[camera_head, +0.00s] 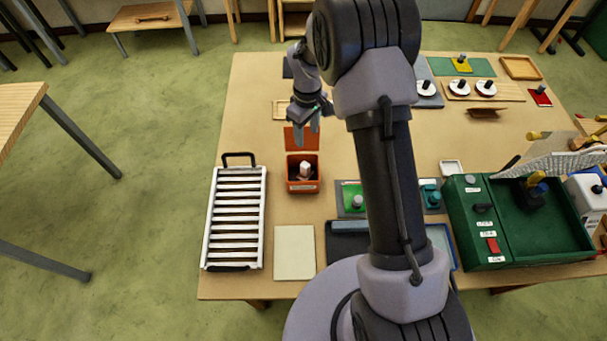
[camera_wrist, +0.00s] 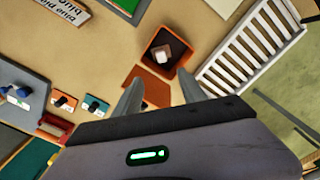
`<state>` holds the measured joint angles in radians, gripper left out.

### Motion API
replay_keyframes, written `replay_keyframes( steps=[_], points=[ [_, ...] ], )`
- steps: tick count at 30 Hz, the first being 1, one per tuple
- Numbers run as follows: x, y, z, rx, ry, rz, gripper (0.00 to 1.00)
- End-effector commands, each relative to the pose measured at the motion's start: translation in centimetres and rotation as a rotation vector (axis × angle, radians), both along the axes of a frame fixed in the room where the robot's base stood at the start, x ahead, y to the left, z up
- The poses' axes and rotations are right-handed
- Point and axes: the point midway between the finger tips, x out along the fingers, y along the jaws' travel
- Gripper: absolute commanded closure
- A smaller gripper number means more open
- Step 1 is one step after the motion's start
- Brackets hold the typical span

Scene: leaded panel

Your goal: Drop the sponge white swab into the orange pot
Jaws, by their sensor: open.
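The orange pot (camera_head: 303,187) stands on the table with its orange lid (camera_head: 290,140) swung open at the back. The white sponge swab (camera_head: 305,167) is inside the pot, its pale top showing against the dark interior. My gripper (camera_head: 307,136) is open and empty, raised above and behind the pot near the lid. In the wrist view the pot (camera_wrist: 187,51) lies beyond my open fingers (camera_wrist: 160,90), with the white swab (camera_wrist: 160,53) in it. The lid (camera_wrist: 150,80) shows between the fingertips. The fingers appear apart from both pot and swab.
A white slatted rack (camera_head: 236,220) stands left of the pot, and a cream board (camera_head: 294,253) lies in front. A green-topped block (camera_head: 351,192) is close on the right. A green case (camera_head: 480,235) fills the right front. Clear table lies left of the lid.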

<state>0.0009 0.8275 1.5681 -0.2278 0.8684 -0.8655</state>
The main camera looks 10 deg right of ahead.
Motion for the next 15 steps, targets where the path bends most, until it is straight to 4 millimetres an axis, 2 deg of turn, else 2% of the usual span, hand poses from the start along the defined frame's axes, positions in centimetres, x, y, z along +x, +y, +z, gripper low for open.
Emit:
replay_keyframes(
  steps=[3, 7, 12, 15],
  points=[
    [0.1, 0.0, 3.8, 0.000, -0.005, 0.000, 0.52],
    [0.0, 0.0, 7.0, 0.000, -0.004, -0.001, 0.52],
    [0.0, 0.0, 9.3, 0.000, -0.001, -0.001, 0.52],
    [0.0, 0.0, 9.6, 0.001, 0.001, -0.001, 0.52]
  ],
)
